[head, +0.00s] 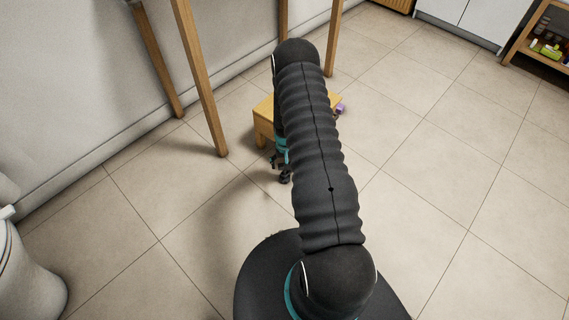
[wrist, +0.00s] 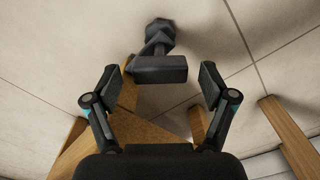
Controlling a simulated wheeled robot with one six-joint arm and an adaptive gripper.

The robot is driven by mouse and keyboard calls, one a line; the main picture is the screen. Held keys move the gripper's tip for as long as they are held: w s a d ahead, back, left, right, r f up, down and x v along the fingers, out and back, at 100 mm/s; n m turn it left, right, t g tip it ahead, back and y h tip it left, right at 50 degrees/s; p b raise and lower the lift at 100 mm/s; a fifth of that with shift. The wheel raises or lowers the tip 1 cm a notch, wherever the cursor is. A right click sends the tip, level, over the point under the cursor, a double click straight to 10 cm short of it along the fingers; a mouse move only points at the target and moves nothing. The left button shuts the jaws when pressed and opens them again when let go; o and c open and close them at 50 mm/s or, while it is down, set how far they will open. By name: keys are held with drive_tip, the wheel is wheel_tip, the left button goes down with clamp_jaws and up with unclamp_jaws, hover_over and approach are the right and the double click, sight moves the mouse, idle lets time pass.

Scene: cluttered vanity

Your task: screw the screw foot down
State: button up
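The screw foot (wrist: 160,70) shows in the wrist view as a dark grey part. It has a flat block towards me and a rounded knob-like end beyond it. It is beside a light wooden piece. My gripper (wrist: 161,82) is open, with one black finger pad on each side of the block. A visible gap separates each pad from the block. In the head view my gripper (head: 283,166) shows only in part, low beside a small wooden stool (head: 263,122). My arm hides much of the stool. I cannot make out the screw foot there.
Wooden legs (head: 201,80) of a taller piece of furniture stand left of the stool, near the wall. A small purple object (head: 340,108) is at the stool's right. A white bin (head: 28,275) stands at the lower left. The tiled floor to the right is clear.

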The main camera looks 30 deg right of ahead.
drive_tip(key=c, duration=1.1)
drive_tip(key=shift+o, duration=0.2)
drive_tip(key=shift+m, duration=0.3)
drive_tip(key=m+b, duration=0.2)
drive_tip(key=shift+f+b, duration=0.15)
drive_tip(key=shift+b, duration=0.2)
drive_tip(key=m+b, duration=0.3)
drive_tip(key=m, duration=0.2)
drive_tip(key=shift+m, duration=0.4)
drive_tip(key=m+b, duration=0.2)
drive_tip(key=m, duration=0.2)
drive_tip(key=shift+b, duration=0.35)
drive_tip(key=shift+r+m+b, duration=0.2)
drive_tip(key=shift+m+b, duration=0.5)
drive_tip(key=shift+m, duration=1.5)
